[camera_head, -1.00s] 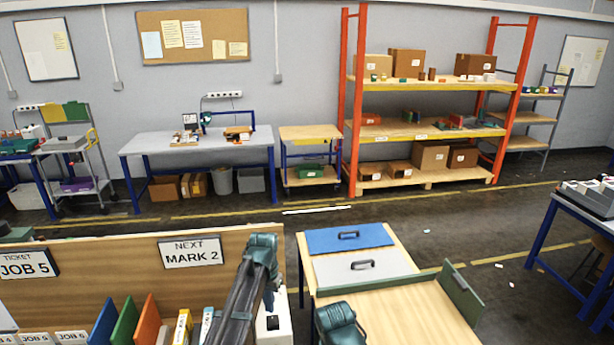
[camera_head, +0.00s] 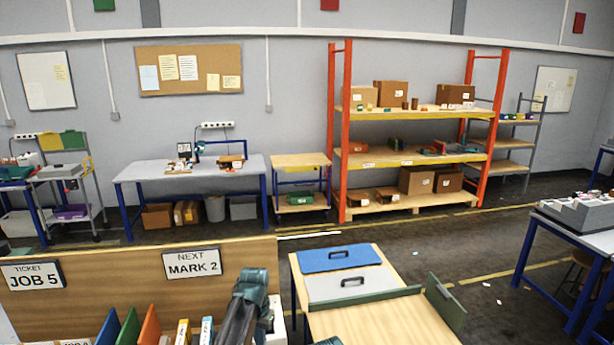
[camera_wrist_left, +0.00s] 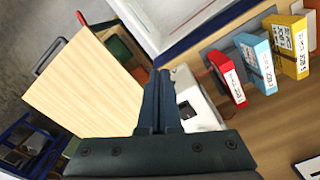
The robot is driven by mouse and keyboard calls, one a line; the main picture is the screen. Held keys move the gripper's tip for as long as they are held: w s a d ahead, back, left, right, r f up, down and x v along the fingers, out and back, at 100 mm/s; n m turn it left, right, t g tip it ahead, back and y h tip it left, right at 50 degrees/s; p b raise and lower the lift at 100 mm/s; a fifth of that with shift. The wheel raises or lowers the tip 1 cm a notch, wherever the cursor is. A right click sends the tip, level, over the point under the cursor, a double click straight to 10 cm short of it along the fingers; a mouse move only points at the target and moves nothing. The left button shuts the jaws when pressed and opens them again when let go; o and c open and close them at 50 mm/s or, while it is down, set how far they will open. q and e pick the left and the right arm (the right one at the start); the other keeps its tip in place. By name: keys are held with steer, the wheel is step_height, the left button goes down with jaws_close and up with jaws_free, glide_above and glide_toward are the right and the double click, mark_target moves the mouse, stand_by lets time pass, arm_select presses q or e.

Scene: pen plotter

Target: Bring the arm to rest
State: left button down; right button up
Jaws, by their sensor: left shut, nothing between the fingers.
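My left arm (camera_head: 246,308) rises from the bottom edge of the head view, in front of the wooden board's right end; I cannot make out its fingertips there. In the left wrist view my left gripper (camera_wrist_left: 160,98) is shut and empty, its dark fingers together. Beyond the fingers, a white box-shaped device (camera_wrist_left: 196,104) lies close behind them in the picture; I cannot tell the gap. Only a small dark part, possibly of my right arm, shows at the bottom edge of the head view; no right gripper shows.
A wooden board (camera_head: 110,289) with job signs stands at the lower left, with coloured binders (camera_head: 128,326) below. A cabinet with blue (camera_head: 337,258) and grey panels and a wooden tray (camera_head: 385,320) stands right of the arm. Red, blue and yellow boxes (camera_wrist_left: 260,66) show in the wrist view.

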arm_select(q)
steer(key=s+d+f+b, duration=0.3)
steer(key=s+f+b, duration=0.7)
steer(key=s+d+f+y+b, duration=0.1)
steer(key=s+d+f+b, duration=0.3)
steer(key=s+f+b, duration=0.6)
steer(key=shift+s+f, duration=0.4)
steer(key=shift+s, duration=0.4)
